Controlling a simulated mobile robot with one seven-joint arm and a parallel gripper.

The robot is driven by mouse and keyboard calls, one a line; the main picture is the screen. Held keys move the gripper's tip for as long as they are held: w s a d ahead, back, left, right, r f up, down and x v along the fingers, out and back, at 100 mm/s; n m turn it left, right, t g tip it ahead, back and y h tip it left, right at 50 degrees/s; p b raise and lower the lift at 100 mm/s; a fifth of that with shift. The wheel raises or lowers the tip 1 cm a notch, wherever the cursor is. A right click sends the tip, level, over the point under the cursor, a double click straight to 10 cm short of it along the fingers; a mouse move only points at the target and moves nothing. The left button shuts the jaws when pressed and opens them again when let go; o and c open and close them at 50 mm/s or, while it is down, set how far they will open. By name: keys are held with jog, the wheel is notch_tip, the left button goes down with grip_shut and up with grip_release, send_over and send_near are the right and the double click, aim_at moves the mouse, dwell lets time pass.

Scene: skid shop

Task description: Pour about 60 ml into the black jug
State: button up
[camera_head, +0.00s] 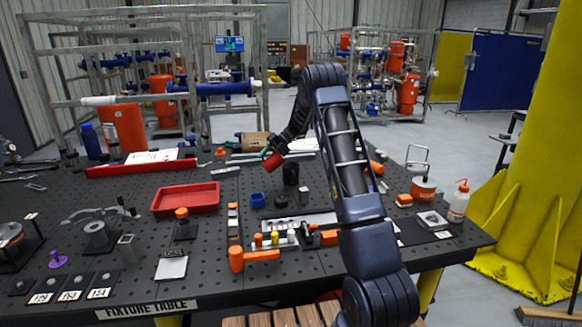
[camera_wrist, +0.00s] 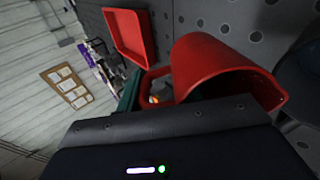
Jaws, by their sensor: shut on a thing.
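A red jug (camera_head: 273,162) is held tilted by my gripper (camera_head: 266,152) above the fixture table. In the wrist view the red jug (camera_wrist: 215,70) lies over toward the right, with its handle toward the jaws. My gripper is shut on it, though the fingers are mostly hidden. The black jug (camera_head: 290,175) stands upright on the table, just right of and below the red jug. A dark rounded shape at the right edge of the wrist view (camera_wrist: 302,75) appears to be the black jug. I cannot see any liquid or the level in either jug.
A blue cup (camera_head: 257,200) and small dark blocks stand in front of the black jug. A red tray (camera_head: 185,199) lies to the left. Orange clamps and fixtures (camera_head: 250,257) occupy the table front. A white wash bottle (camera_head: 459,202) stands at the right.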

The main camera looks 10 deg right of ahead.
aim_at(263, 164)
jog(key=a+f+h, duration=0.1)
jog(key=f+h, duration=0.1)
jog(key=shift+s+a+h, duration=0.1)
jog(key=shift+a+h, duration=0.05)
jog(key=shift+h, duration=0.15)
jog(key=f, duration=0.1)
jog(key=a+f+h, duration=0.1)
jog(key=f+h, duration=0.1)
jog(key=shift+s+a+f+t, duration=0.15)
jog(key=shift+a+t, duration=0.15)
jog(key=shift+t, duration=0.1)
jog(key=shift+s+a+f+t+h, duration=0.15)
jog(key=shift+a+f+h, duration=0.4)
jog(key=shift+f+h, duration=0.1)
jog(key=shift+s+a+f+t+h, duration=0.1)
jog(key=shift+a+f+t+h, duration=0.05)
jog(key=shift+a+f+h, duration=0.45)
jog(key=shift+s+a+f+h, duration=0.1)
jog(key=shift+a+f+h, duration=0.2)
jog(key=shift+f+h, duration=0.4)
jog(key=shift+a+f+h, duration=0.3)
jog(key=shift+f+h, duration=0.15)
jog(key=shift+h, duration=0.3)
dwell(1.0)
